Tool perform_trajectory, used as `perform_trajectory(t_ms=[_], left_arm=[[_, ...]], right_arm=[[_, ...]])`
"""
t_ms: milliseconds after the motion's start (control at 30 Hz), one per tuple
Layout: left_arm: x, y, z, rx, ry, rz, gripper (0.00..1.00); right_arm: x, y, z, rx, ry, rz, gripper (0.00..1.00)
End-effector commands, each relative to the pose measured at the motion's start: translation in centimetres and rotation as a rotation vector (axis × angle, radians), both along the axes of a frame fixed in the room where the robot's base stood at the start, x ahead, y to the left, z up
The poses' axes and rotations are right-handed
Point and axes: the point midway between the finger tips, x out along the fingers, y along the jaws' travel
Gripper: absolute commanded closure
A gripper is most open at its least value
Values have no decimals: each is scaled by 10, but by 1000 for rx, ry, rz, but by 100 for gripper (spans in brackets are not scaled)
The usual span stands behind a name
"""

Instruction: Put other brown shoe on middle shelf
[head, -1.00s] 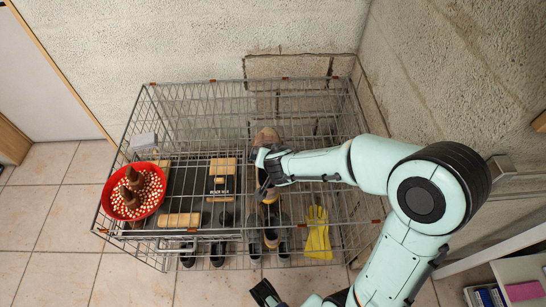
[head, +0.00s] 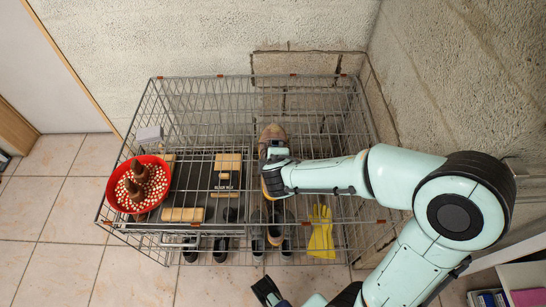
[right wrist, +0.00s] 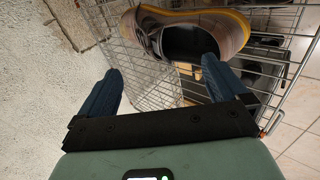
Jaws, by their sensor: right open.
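In the right wrist view a brown-grey shoe with a yellow sole edge (right wrist: 150,22) lies just beyond the fingertips of my right gripper (right wrist: 163,72). The jaws are open with nothing between them.
A red bowl (head: 116,194) with pale pellets and brown cones stands on the rack's left. Wood-ended brushes (head: 228,162) and a dark mat lie beside it. Yellow gloves (head: 320,235) hang or lie at front right.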

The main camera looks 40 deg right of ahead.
Motion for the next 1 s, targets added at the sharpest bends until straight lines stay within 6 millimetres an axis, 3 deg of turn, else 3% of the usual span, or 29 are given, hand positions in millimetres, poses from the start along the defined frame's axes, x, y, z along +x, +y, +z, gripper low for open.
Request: perform_trajectory(t_ms=[300,500,767,1000], left_arm=[[2,0,-6,1,-9,2,56],[4,0,-9,2,-13,3,56],[5,0,-11,3,-17,3,56],[18,5,-29,18,-54,18,56]], right_arm=[[-1,8,-4,-504,359,643,0],[-2,11,-5,-774,564,980,0],[0,11,-9,-908,673,1149,0],[23,-9,-41,-909,679,1153,0]])
